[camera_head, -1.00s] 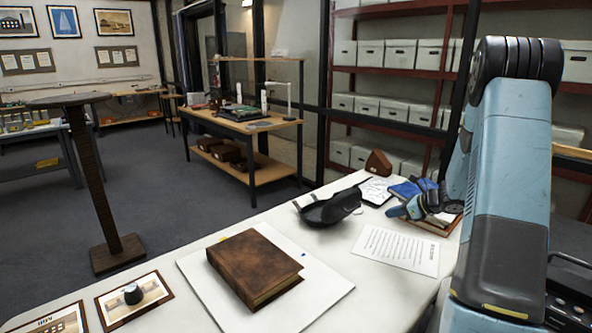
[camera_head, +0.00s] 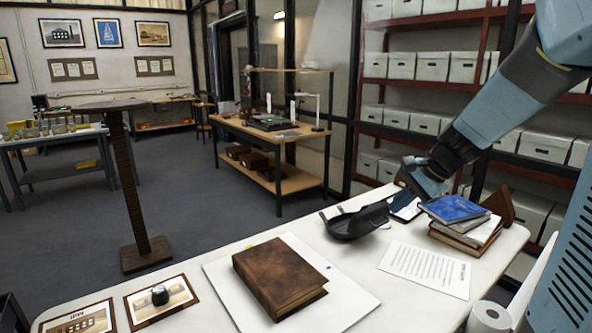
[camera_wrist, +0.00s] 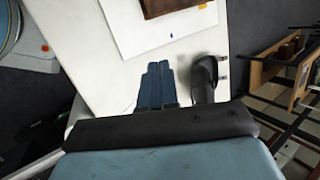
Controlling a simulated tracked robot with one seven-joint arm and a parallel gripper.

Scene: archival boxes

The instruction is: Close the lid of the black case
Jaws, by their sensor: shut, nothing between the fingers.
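The black case (camera_head: 345,226) lies on the white table, right of the brown book. It is a rounded, dark shell, with its lid (camera_head: 374,214) seeming to stand tilted up on its right side. It also shows in the wrist view (camera_wrist: 205,76), just right of my fingers. In the wrist view my gripper's blue fingers (camera_wrist: 157,84) are together and hold nothing. The inside of the case is hard to make out.
A brown book (camera_head: 280,275) lies on a white board (camera_head: 352,298). A printed sheet (camera_head: 425,268) and a stack of books (camera_head: 463,222) lie to the right. Two framed pictures (camera_head: 160,298) lie front left. A white roll (camera_head: 490,317) stands near the front edge.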

